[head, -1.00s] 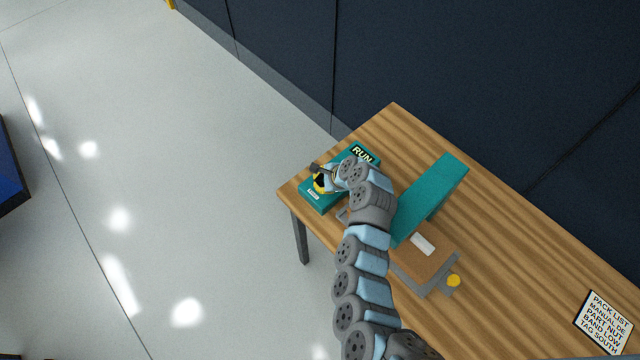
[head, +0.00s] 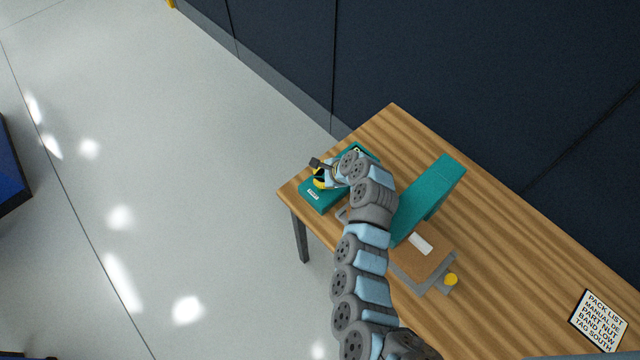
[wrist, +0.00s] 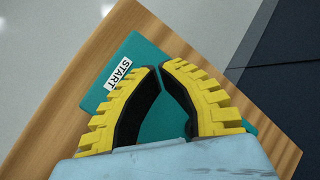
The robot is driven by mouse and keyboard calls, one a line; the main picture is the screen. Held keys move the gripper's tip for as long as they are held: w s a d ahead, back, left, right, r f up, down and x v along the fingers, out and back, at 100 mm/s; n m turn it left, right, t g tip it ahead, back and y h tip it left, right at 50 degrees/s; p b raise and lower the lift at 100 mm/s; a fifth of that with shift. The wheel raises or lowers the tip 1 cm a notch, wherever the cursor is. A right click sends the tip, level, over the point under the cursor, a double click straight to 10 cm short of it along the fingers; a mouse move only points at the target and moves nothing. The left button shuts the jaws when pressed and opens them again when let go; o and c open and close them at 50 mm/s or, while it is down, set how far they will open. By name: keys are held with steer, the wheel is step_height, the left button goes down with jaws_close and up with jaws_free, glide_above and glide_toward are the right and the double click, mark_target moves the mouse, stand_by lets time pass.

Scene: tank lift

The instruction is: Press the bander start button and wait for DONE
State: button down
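The teal control box (head: 312,201) sits at the table's left corner; it also shows in the wrist view (wrist: 150,125), with a white START label (wrist: 119,73). My gripper (head: 319,183) is over this box. In the wrist view its yellow fingers (wrist: 159,67) meet or nearly meet at the tips, with nothing seen between them. The start button is not visible, and I cannot tell whether the fingertips touch it. The box's small display (head: 358,150) is mostly behind my wrist, its text unreadable. The bander's teal arch (head: 440,188) stands to the right.
A brown carton (head: 408,258) with a white label lies by the arch on a grey base, with a yellow knob (head: 451,279) beside it. A text card (head: 601,320) lies at the lower right of the wooden table (head: 500,260). A dark wall (head: 450,70) stands behind.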

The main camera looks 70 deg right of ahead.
steer(key=shift+r+p, duration=0.95)
steer(key=shift+r, duration=1.4)
